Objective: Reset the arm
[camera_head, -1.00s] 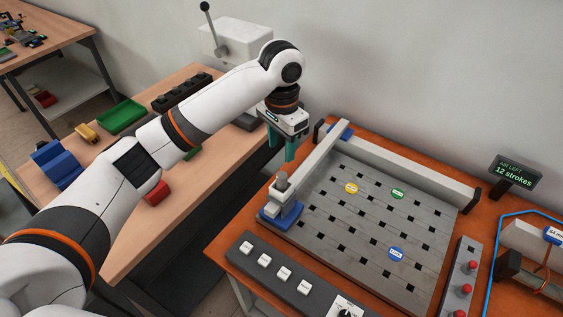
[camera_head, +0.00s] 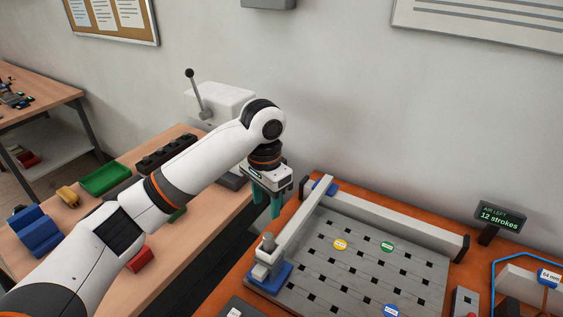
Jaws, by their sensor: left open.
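My left arm comes in from the left and reaches over the wooden bench. Its gripper (camera_head: 265,202) points down with teal fingers, open and with nothing seen between them. It hangs near the gap between the wooden bench (camera_head: 195,230) and the orange table (camera_head: 241,275), just left of the grey slotted plate's back-left corner. The grey slotted plate (camera_head: 350,268) lies on the orange table, with a grey bar along its left side. My right gripper is not in view.
A white lever machine (camera_head: 218,103) stands behind my arm. Green (camera_head: 105,178), blue (camera_head: 36,232) and red (camera_head: 139,259) items lie on the bench. Yellow (camera_head: 341,245), green (camera_head: 387,246) and blue (camera_head: 391,311) discs lie on the plate. A small display (camera_head: 498,215) reads "12 strokes".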

